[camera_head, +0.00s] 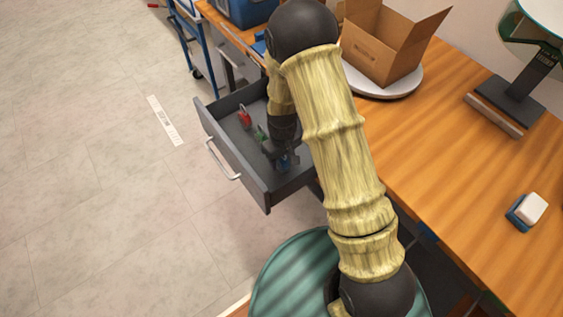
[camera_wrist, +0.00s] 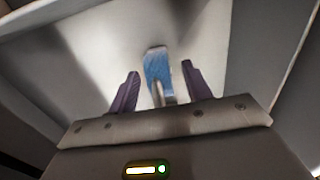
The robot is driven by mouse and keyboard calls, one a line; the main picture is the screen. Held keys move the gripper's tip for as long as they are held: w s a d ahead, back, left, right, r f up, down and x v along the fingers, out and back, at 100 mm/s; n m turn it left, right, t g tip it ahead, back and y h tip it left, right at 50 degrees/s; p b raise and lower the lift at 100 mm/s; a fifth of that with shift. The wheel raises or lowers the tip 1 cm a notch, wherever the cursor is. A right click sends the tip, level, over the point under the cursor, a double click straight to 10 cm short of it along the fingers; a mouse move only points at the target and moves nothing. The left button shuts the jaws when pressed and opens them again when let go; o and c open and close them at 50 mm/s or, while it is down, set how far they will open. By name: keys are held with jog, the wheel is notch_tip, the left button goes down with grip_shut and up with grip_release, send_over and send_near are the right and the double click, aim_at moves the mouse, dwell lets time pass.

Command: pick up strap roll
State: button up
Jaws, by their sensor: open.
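A blue item with a pale edge, which I take to be the strap roll (camera_wrist: 157,68), lies in the open drawer, between and beyond the fingers in the wrist view. My gripper (camera_wrist: 160,76) is open, with one purple finger on each side of it. I cannot tell whether either finger touches it. In the head view my gripper (camera_head: 283,160) points down into the near right part of the grey drawer (camera_head: 236,159). A bit of blue shows at its tips, and my arm hides much of the drawer's right side.
A red item (camera_head: 244,118) and a green item (camera_head: 261,134) lie in the drawer, left of my gripper. The drawer walls stand close around it. The wooden table (camera_head: 450,150) holds an open cardboard box (camera_head: 385,50) and a white-and-blue block (camera_head: 527,211).

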dwell(0.5)
grip_shut()
notch_tip(320, 180, up, 10)
dwell(0.6)
dwell(0.4)
